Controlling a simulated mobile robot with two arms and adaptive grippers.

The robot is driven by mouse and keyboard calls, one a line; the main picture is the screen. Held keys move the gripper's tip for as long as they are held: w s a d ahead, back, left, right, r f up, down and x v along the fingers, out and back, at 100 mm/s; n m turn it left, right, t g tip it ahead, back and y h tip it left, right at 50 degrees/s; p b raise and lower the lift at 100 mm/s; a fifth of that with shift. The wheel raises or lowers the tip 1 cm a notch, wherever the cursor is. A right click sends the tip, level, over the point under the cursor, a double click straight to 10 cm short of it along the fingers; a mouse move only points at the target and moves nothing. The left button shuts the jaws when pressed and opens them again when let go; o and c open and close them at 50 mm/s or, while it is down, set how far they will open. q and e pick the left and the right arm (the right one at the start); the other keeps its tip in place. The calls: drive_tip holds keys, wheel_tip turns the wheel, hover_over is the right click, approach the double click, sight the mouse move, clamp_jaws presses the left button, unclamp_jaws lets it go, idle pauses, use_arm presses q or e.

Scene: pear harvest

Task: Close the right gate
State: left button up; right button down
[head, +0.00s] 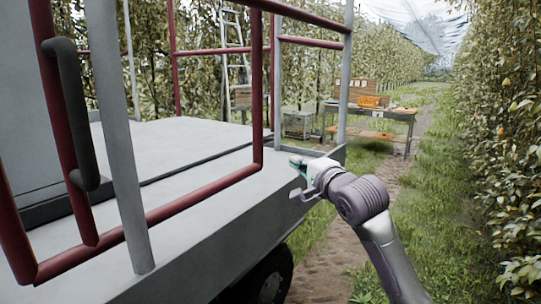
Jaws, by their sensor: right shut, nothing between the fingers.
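A dark red tubular gate frame (160,213) stands along the side of the grey platform in the head view. Its lower bar slants from the lower left up to an upright near the middle. A black handle (72,115) is on the red tubing at the left. The top of the frame runs out of the picture. I cannot tell from this view whether it is latched. My right gripper (298,168) is shut and empty by the platform's side edge, to the right of the frame's upright and apart from the handle. My left gripper is not in view.
Grey posts (118,140) and red rails border the grey platform deck (170,145). A dark wheel (270,275) is below it. A table (380,113) with crates stands farther back, and a ladder (232,45) behind. A grass path is open at right, beside a tree row.

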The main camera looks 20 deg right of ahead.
drive_tip(key=w+r+p, duration=0.1)
drive_tip(key=w+p, duration=0.3)
drive_tip(key=w, duration=0.7)
drive_tip(key=s+a, duration=0.1)
drive_tip(key=a, duration=0.1)
drive_tip(key=s+a, duration=0.1)
drive_tip(key=a, duration=0.1)
drive_tip(key=shift+s+a+p, duration=0.2)
drive_tip(key=shift+p, duration=0.15)
